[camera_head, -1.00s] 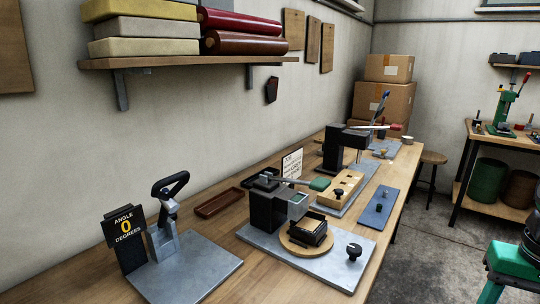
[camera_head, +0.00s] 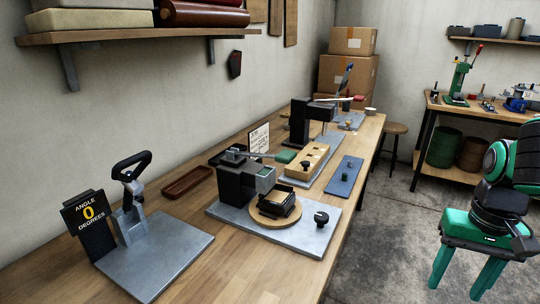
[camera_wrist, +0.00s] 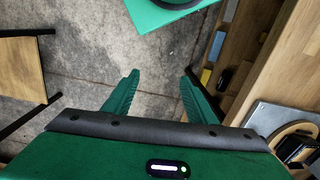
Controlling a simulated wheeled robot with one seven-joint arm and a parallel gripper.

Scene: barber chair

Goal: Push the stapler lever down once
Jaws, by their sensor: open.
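Several lever tools stand on the long wooden bench in the head view, and I cannot tell for sure which is the stapler. The middle tool (camera_head: 237,187) is a black block on a grey plate, with a raised green-gripped lever (camera_head: 284,157). Behind it, a black tool (camera_head: 300,122) has a long lever with a red grip (camera_head: 357,98). At the left front, an angled black handle (camera_head: 132,170) stands by an "ANGLE 0 DEGREES" sign. My gripper (camera_head: 453,288) is open and empty, fingers down, right of the bench. Its fingers (camera_wrist: 161,74) show in the wrist view above concrete floor.
A round pad (camera_head: 274,212) and black knob (camera_head: 321,218) share the middle tool's plate. A brown tray (camera_head: 187,181) and blue plate (camera_head: 344,176) lie on the bench. A shelf (camera_head: 140,28) overhangs its left. A stool (camera_head: 394,130) and second table (camera_head: 480,108) stand beyond open floor.

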